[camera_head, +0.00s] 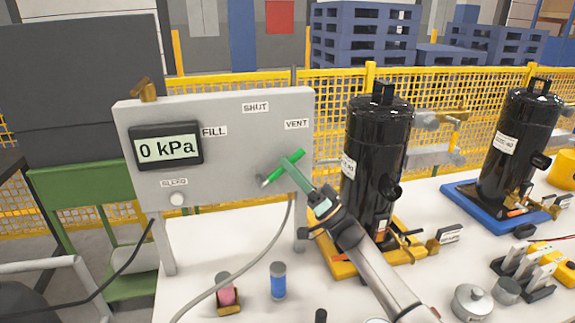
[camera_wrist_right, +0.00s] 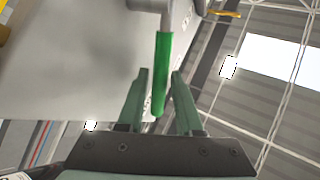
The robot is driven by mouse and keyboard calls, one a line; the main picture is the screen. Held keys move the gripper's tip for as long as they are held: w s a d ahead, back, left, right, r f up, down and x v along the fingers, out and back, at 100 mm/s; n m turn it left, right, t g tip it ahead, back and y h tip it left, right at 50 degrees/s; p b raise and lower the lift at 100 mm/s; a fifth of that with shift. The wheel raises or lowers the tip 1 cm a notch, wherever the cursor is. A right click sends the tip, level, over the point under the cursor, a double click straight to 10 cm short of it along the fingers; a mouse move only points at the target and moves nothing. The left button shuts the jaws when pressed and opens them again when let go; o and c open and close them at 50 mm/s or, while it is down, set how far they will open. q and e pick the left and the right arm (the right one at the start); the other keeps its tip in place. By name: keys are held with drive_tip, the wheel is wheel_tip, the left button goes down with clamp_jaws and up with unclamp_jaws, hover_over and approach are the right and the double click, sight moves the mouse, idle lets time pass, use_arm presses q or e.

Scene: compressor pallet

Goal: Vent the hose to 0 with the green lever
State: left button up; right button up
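The grey panel (camera_head: 240,135) carries a display (camera_head: 166,147) that reads 0 kPa. Its labels read FILL, SHUT and VENT. The green lever (camera_head: 273,176) is at the panel's lower right, slanting up and right toward the VENT label (camera_head: 297,124). My right gripper (camera_head: 292,162) is at the lever, its fingers overlapping it in the head view. In the right wrist view the green lever (camera_wrist_right: 162,65) runs between the two fingers of the open gripper (camera_wrist_right: 160,74), with a gap visible on each side. My left gripper is not in view.
A bleed knob (camera_head: 177,199) is low on the panel. A black compressor (camera_head: 377,150) stands just right of my right gripper, another (camera_head: 515,150) farther right. Small cylinders stand on the white table (camera_head: 330,285).

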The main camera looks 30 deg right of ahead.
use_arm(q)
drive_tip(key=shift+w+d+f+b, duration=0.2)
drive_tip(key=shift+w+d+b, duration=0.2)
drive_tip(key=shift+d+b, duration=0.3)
use_arm(e)
drive_tip(key=v, duration=1.1)
drive_tip(key=shift+s+d, duration=0.2)
drive_tip(key=shift+s, duration=0.1)
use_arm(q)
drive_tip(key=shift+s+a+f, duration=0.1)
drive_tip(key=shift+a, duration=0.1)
use_arm(e)
drive_tip(key=shift+f, duration=0.15)
